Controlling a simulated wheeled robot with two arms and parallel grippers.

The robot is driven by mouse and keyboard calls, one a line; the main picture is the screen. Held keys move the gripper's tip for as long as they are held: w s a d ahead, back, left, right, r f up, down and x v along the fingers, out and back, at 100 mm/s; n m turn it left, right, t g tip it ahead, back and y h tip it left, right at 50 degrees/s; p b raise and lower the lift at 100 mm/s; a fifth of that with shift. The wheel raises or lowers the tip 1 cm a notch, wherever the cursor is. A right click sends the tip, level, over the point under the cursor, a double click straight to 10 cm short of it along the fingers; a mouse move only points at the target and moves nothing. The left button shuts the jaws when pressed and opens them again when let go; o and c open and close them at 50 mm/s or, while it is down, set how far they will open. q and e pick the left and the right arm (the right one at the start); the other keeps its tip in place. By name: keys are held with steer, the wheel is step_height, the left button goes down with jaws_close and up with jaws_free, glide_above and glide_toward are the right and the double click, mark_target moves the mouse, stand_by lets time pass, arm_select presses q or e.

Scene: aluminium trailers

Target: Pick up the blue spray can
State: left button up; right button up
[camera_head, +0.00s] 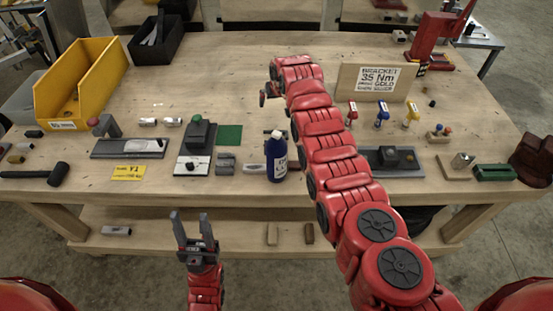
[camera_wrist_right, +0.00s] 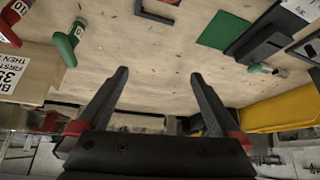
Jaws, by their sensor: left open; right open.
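My right gripper (camera_wrist_right: 159,76) is open and empty above the bench top in the right wrist view. Its fingers are mostly hidden by the arm in the head view. I cannot make out the can in the wrist view. My left gripper (camera_head: 194,222) is open and empty, low in front of the bench.
Left of the can are a grey block (camera_head: 226,162) and a green-topped fixture (camera_head: 199,136). A black device (camera_head: 392,158) lies right of my arm. A bracket sign (camera_head: 379,82), colored-handled tools (camera_head: 382,115) and a yellow bin (camera_head: 84,82) stand farther off. The bench's back middle is clear.

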mark_target(275, 134)
steer(key=s+r+g+h, duration=0.2)
steer(key=s+r+g, duration=0.4)
steer(key=s+r, duration=0.6)
steer(key=shift+n, duration=0.3)
steer(key=f+b, duration=0.2)
steer(key=s+f+b, duration=0.1)
steer(key=f+b, duration=0.1)
steer(key=f, duration=0.1)
steer(key=s+f+b, duration=0.1)
steer(key=f+b, duration=0.1)
steer(key=f, duration=0.1)
steer(key=shift+f, duration=0.1)
steer(key=shift+f+p, duration=0.2)
steer(key=shift+p, duration=0.15)
step_height(275, 134, down, 6)
steer(key=p, duration=0.2)
steer(key=shift+a+r+p, duration=0.1)
steer(key=shift+r+p, duration=0.15)
steer(key=shift+p, duration=0.1)
steer(key=f+p, duration=0.2)
steer(key=f, duration=0.2)
steer(key=shift+w+f, duration=0.1)
steer(key=shift+w, duration=0.1)
steer(key=shift+d+f, duration=0.2)
steer(key=shift+f, duration=0.5)
steer(key=shift+c, duration=0.3)
steer(key=shift+r, duration=0.1)
jaws_close()
